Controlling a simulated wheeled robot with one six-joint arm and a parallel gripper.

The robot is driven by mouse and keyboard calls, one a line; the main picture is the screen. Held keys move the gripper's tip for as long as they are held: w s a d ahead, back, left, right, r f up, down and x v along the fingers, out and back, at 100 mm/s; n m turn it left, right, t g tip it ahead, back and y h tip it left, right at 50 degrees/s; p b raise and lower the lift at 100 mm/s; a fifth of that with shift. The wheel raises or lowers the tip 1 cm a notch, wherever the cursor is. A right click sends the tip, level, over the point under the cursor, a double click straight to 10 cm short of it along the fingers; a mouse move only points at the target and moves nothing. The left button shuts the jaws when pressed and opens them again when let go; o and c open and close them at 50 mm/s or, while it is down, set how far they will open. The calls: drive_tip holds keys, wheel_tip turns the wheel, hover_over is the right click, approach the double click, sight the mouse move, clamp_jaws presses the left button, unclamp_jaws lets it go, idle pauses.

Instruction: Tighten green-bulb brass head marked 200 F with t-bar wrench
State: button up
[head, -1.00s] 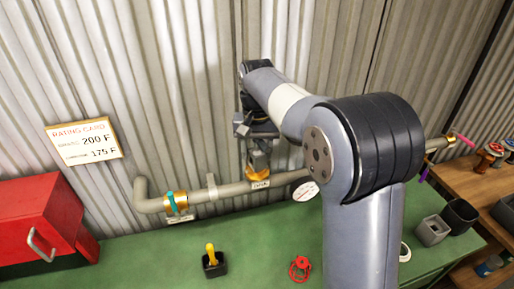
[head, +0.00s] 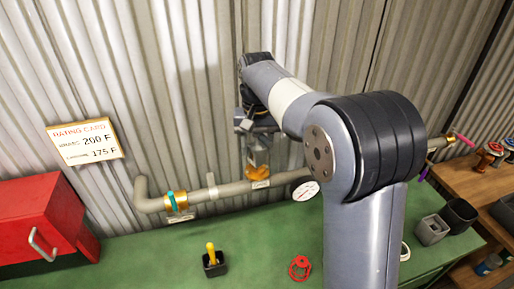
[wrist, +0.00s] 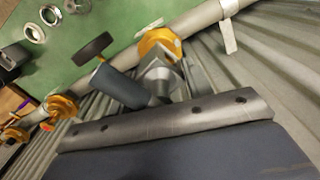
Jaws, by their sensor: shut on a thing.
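My gripper (head: 252,128) is at the wall pipe, just above a brass head (head: 258,168). In the wrist view my gripper (wrist: 165,82) is shut on a grey metal tool with a dark blue-grey cylindrical bar (wrist: 122,88), which looks like the t-bar wrench. The tool's end is at or very near the brass head (wrist: 158,42); contact is not clear. A small tag (head: 261,184) below this head is too small to read, and its bulb colour is hidden. Another brass fitting (head: 183,201) with a teal band is further left on the pipe.
The rating card (head: 86,141) on the wall reads 200 F and 175 F. A red cabinet (head: 40,222) stands left on the green bench (head: 140,255). A yellow-handled item (head: 212,262), red handwheel (head: 299,267) and grey cup (head: 431,230) sit there.

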drive_tip(key=shift+r, duration=3.95)
drive_tip(key=shift+s, duration=0.1)
